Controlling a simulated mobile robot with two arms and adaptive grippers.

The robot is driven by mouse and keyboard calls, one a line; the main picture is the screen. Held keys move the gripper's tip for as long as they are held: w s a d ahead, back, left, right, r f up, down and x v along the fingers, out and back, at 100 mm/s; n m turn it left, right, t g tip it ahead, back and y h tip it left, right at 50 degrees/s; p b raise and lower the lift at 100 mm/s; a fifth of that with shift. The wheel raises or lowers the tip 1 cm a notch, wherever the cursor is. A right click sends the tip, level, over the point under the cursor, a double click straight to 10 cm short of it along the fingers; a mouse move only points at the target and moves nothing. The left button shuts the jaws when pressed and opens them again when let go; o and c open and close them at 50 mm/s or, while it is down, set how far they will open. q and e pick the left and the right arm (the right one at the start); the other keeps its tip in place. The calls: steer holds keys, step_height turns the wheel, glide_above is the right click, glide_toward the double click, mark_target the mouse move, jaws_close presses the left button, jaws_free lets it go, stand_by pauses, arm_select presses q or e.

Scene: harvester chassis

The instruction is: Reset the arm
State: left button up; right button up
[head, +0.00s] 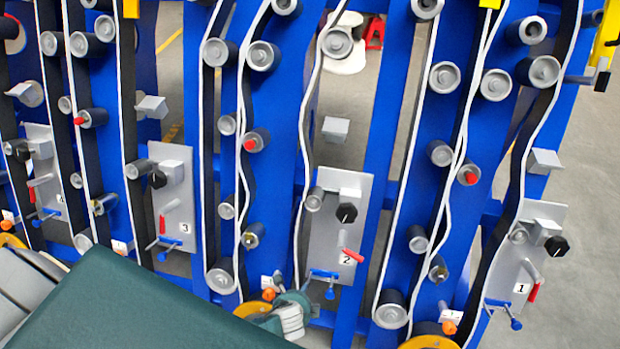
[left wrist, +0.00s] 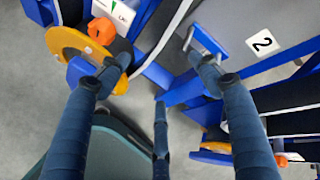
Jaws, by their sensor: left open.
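My left gripper (head: 290,312) is low at the bottom middle of the head view, beside the lower part of panel 2 (head: 338,225). In the left wrist view its dark blue fingers (left wrist: 160,62) are spread apart with nothing between them. One fingertip is close to an orange knob (left wrist: 101,31) and a yellow disc (left wrist: 62,42). Another overlaps the view of a blue lever (left wrist: 205,42) below the plate marked 2; contact cannot be told. My right gripper is not in view.
Blue upright frames (head: 378,150) with rollers and belts stand in front. Grey panels marked 1 (head: 525,250), 3 (head: 172,195) and 4 (head: 42,170) carry red handles, black knobs and blue levers. Open grey floor (head: 585,130) lies at right.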

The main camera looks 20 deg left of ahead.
arm_select(q)
steer(key=s+a+f+n+g, duration=0.1)
steer(key=s+f+n, duration=0.3)
steer(key=s, duration=0.6)
steer(key=s+a+f+n+g+h, duration=0.1)
steer(key=s+a+f+n+g, duration=0.1)
steer(key=s+f+n, duration=0.3)
steer(key=s+a+f+n+g, duration=0.1)
steer(key=s+f+n, duration=0.4)
steer(key=s, duration=0.9)
steer(key=a+n, duration=0.1)
steer(key=n, duration=0.2)
steer(key=shift+s+g+h, duration=0.3)
steer(key=shift+h, duration=0.1)
steer(key=shift+d+f, duration=0.1)
